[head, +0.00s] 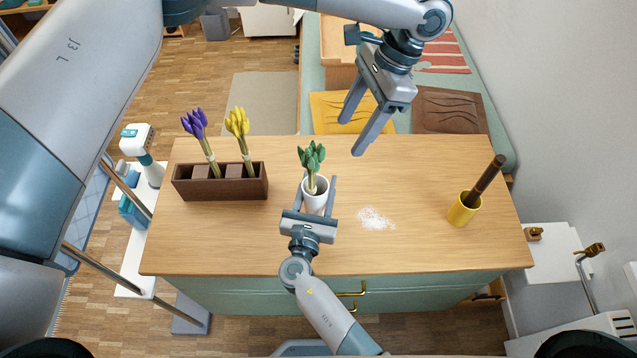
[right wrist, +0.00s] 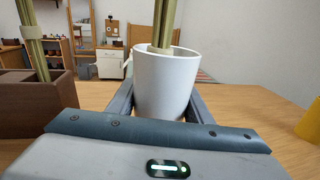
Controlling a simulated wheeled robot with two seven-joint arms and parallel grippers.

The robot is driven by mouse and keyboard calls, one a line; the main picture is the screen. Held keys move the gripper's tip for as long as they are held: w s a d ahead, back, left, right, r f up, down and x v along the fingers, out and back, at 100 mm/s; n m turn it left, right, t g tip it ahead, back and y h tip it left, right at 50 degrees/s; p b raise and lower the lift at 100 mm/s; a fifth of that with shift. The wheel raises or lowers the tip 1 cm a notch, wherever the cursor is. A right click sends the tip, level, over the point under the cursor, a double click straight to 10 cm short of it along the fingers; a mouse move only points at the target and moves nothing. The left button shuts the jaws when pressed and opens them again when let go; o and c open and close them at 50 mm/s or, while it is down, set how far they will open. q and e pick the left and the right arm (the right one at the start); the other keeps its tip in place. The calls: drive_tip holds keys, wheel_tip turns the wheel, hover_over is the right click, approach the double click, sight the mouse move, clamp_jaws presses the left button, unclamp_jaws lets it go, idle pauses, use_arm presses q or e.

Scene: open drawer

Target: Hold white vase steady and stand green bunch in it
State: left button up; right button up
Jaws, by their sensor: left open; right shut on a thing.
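The white vase (head: 316,200) stands on the wooden cabinet top near its middle. The green bunch (head: 312,160) is upright in the vase, leaning slightly, with its stems inside the rim. My right gripper (head: 319,190) is shut around the vase, one finger on each side. In the right wrist view the vase (right wrist: 165,82) sits between the fingers, and the stems of the green bunch (right wrist: 165,25) go down into it. My left gripper (head: 352,137) is open and empty, above the back of the top, right of the bunch and apart from it.
A dark brown wooden box (head: 220,187) at left holds a purple bunch (head: 198,130) and a yellow bunch (head: 239,130). A yellow cup (head: 461,211) with a dark brown rod stands at right. White grains (head: 375,219) lie right of the vase. The front right is clear.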

use_arm(q)
drive_tip(key=v, duration=1.2)
idle(0.6)
use_arm(e)
drive_tip(key=o, duration=1.4)
drive_tip(key=shift+c, duration=0.2)
drive_tip(key=shift+s, duration=0.15)
drive_tip(key=v, duration=1.1)
drive_tip(key=shift+s+a, duration=0.1)
drive_tip(key=shift+s, duration=0.25)
